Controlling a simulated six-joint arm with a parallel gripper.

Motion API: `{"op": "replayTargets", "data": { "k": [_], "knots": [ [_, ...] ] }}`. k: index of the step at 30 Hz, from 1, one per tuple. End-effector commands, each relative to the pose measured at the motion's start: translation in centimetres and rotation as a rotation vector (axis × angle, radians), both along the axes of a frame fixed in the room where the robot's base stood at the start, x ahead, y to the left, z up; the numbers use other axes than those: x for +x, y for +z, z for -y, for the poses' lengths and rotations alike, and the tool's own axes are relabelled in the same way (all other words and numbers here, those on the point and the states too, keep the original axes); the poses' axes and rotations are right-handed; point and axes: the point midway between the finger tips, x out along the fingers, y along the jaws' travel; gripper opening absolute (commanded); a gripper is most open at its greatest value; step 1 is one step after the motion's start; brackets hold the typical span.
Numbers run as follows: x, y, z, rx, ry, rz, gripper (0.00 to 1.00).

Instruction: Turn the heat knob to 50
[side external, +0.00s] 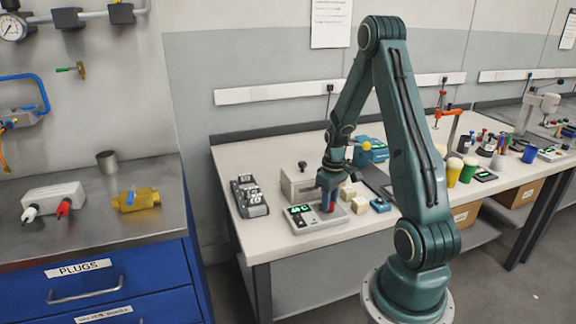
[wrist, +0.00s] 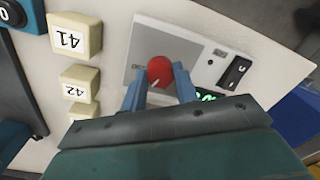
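The red heat knob (wrist: 160,70) is on the face of a light grey hot plate unit (wrist: 145,45). A white pointer line on it points toward the lower left in the wrist view. My gripper (wrist: 160,76) has its two blue fingers on either side of the knob, and the knob fills the gap between them. In the side view the knob (side external: 330,206) shows just under the fingers (side external: 326,198). The unit's green display (side external: 299,210) is lit, but its number is too small to read surely. In the wrist view the fingers partly cover the display (wrist: 207,95).
Cream blocks marked 41 (wrist: 75,36) and 42 (wrist: 80,80) stand beside the unit, with another below. A dark multi-part device (side external: 249,196) is to the unit's left and a grey box (side external: 300,184) behind it. The white table's front left is bare.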

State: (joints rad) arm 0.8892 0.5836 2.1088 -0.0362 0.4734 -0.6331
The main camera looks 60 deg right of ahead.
Motion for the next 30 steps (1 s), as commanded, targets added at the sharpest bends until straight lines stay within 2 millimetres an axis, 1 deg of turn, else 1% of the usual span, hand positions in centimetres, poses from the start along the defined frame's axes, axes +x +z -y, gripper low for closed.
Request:
{"op": "replayTargets", "data": {
  "k": [1,2,11,17,23,30],
  "knots": [
    [0.0,0.02,0.0,0.0,0.0,0.0,0.1],
    [0.0,0.02,0.0,0.0,0.0,0.0,0.07],
    [0.0,0.03,0.01,0.0,-0.021,0.0,0.07],
    [-0.01,0.04,0.01,0.0,-0.09,0.0,0.07],
    [-0.02,0.05,0.0,0.0,-0.216,0.0,0.07],
    [-0.06,0.06,-0.04,0.0,-0.423,0.0,0.07]
  ]
}}
